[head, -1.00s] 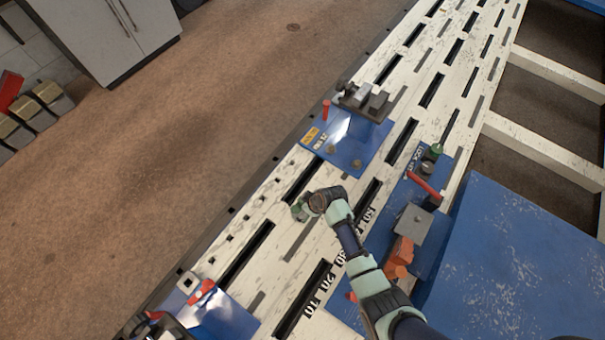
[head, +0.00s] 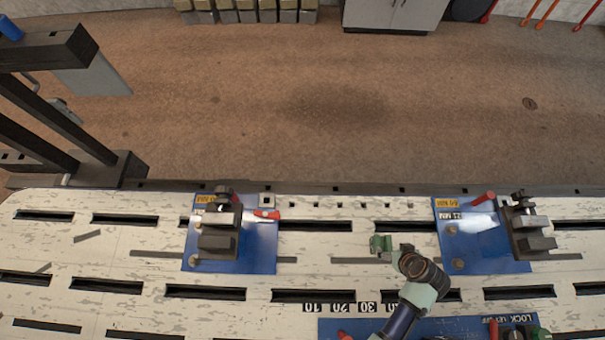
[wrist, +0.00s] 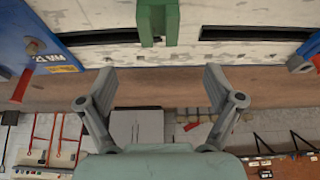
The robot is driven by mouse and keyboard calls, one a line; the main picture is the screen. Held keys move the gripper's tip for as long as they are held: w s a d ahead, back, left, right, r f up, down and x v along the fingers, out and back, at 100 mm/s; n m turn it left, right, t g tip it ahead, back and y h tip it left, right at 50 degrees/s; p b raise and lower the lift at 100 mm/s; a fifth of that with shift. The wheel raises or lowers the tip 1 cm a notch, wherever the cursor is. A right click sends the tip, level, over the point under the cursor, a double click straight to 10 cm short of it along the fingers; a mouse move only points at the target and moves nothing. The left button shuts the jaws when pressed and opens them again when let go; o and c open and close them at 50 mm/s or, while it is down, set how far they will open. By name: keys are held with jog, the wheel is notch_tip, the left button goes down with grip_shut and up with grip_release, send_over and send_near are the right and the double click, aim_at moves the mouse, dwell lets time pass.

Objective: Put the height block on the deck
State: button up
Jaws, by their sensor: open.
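A small green block (head: 380,244), which I take to be the height block, is at the pale slotted deck (head: 350,275), near the middle right of the head view. It also shows in the wrist view (wrist: 157,22), top centre, against the deck surface; its foot is out of frame. My gripper (head: 396,247) is just right of the block in the head view. In the wrist view my gripper (wrist: 158,75) has its two grey fingers spread wide and empty. The block appears between and beyond the fingertips, apart from both.
Blue plates with clamps stand on the deck to the left (head: 262,255) and right (head: 485,262). Another blue plate (head: 440,328) is at the front beside my arm. Numbers (head: 343,308) mark the deck near a slot. Open floor (head: 300,110) lies behind.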

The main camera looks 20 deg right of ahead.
jog(key=w+a+r+n+t, duration=0.2)
jog(key=w+a+r, duration=0.5)
jog(key=w+r, duration=0.35)
jog(key=w+a+r+n+t, duration=0.1)
jog(key=w+a+r+t, duration=0.1)
jog(key=w+a+r, duration=0.8)
jog(key=s+a+r+n+t+y, duration=0.1)
jog(key=a+r+t, duration=0.3)
jog(key=a+r, duration=1.1)
notch_tip(320, 180, up, 3)
jog(key=shift+a+f+t+y, duration=0.2)
jog(key=shift+a+t+y, duration=0.1)
jog(key=shift+a+y, duration=0.1)
jog(key=shift+d, duration=0.1)
notch_tip(320, 180, up, 44)
jog(key=p, duration=4.4)
jog(key=shift+d, duration=0.1)
